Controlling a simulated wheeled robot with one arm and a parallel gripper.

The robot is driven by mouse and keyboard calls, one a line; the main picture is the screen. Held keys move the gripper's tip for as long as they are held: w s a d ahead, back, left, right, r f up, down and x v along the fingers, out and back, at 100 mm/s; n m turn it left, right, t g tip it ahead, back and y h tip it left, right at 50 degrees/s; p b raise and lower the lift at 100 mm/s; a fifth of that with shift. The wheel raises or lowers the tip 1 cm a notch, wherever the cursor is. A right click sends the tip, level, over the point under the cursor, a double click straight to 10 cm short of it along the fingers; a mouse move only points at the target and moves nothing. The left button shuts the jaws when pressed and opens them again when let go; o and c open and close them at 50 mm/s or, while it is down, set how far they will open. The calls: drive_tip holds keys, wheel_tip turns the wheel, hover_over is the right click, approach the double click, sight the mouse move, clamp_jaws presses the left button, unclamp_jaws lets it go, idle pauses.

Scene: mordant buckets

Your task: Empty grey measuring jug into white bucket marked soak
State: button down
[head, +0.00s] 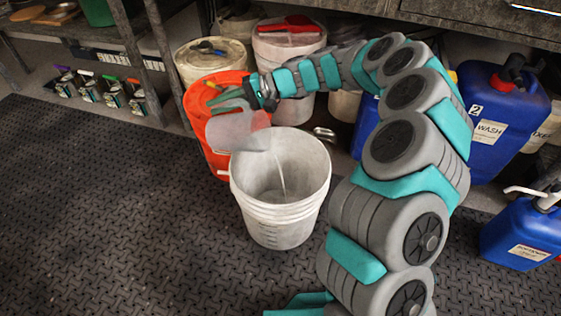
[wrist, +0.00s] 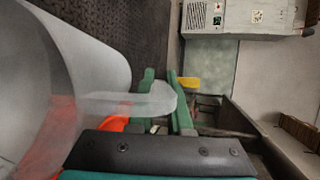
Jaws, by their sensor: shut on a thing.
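The grey measuring jug (head: 236,132) is tilted over the white bucket (head: 275,215) in the head view. A thin pale stream falls from it into the bucket. The bucket stands upright on the floor, and I cannot read a "soak" mark on it. My gripper (head: 228,101), with green fingers, is shut on the jug's handle just above and behind the bucket's far rim. In the wrist view the jug (wrist: 100,62) fills the left side, and its pale handle (wrist: 130,104) passes between my fingers (wrist: 165,88). The jug's inside is mostly hidden.
An orange bucket (head: 197,105) stands right behind the white bucket, with lidded white buckets (head: 208,66) behind it. Blue containers (head: 505,120) stand at the right under the bench. The black mat (head: 90,220) is clear at left.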

drive_tip(key=shift+s+d+r+n+y+b, duration=0.1)
drive_tip(key=shift+s+d+y+b, duration=0.15)
drive_tip(key=shift+d+b, duration=0.3)
drive_tip(key=shift+s+d+n+y+b, duration=0.1)
drive_tip(key=shift+d+y+b, duration=0.2)
drive_tip(key=shift+d+b, duration=0.25)
drive_tip(key=shift+s+d+r+n+y+b, duration=0.1)
drive_tip(key=shift+s+d+y+b, duration=0.15)
drive_tip(key=shift+d+b, duration=0.25)
idle(1.1)
drive_tip(key=shift+d+r, duration=0.1)
drive_tip(key=shift+d, duration=0.2)
